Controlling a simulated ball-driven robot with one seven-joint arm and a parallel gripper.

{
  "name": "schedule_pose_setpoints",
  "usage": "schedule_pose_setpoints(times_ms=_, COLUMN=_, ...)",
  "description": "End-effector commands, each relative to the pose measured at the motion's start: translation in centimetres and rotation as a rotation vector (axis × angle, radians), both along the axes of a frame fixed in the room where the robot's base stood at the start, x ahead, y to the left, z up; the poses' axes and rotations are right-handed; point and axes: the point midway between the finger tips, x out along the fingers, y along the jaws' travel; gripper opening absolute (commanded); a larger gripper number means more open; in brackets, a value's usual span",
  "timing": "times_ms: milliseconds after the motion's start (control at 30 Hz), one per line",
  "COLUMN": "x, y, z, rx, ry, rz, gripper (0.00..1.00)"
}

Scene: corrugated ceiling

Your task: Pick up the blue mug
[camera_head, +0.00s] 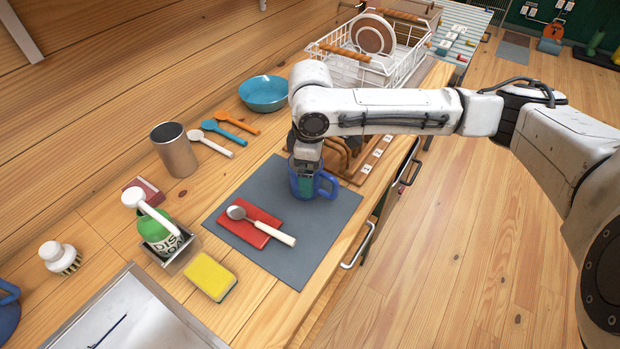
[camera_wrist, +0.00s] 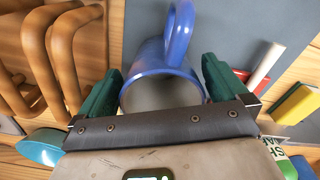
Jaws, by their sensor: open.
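The blue mug (camera_head: 327,185) stands on the grey mat (camera_head: 310,255) on the wooden counter, with its handle toward the right. My gripper (camera_head: 306,180) is right over the mug, pointing down, and hides part of it. In the wrist view the mug (camera_wrist: 160,70) is between the two green fingers of my gripper (camera_wrist: 161,88), one on each side of its rim. The fingers are spread open. I cannot tell whether either finger touches the mug. Its handle points away toward the top of the wrist view.
A red block (camera_head: 246,226) with a spoon (camera_head: 267,227) lies on the mat. A wooden rack (camera_head: 350,160) stands close behind the mug. A metal cup (camera_head: 175,150), teal bowl (camera_head: 264,93), soap bottle (camera_head: 158,225) and yellow sponge (camera_head: 210,276) are around the mat.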

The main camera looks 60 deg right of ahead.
Motion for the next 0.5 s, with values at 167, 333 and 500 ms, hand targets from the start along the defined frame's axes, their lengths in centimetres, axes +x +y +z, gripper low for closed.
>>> schedule_pose_setpoints(times_ms=167, x=0.00, y=0.01, z=0.03, rx=0.000, ry=0.000, rz=0.000, gripper=0.88)
schedule_pose_setpoints(times_ms=333, x=0.00, y=0.01, z=0.05, rx=0.000, ry=0.000, rz=0.000, gripper=0.71)
schedule_pose_setpoints(times_ms=500, x=0.00, y=0.01, z=0.06, rx=0.000, ry=0.000, rz=0.001, gripper=0.55)
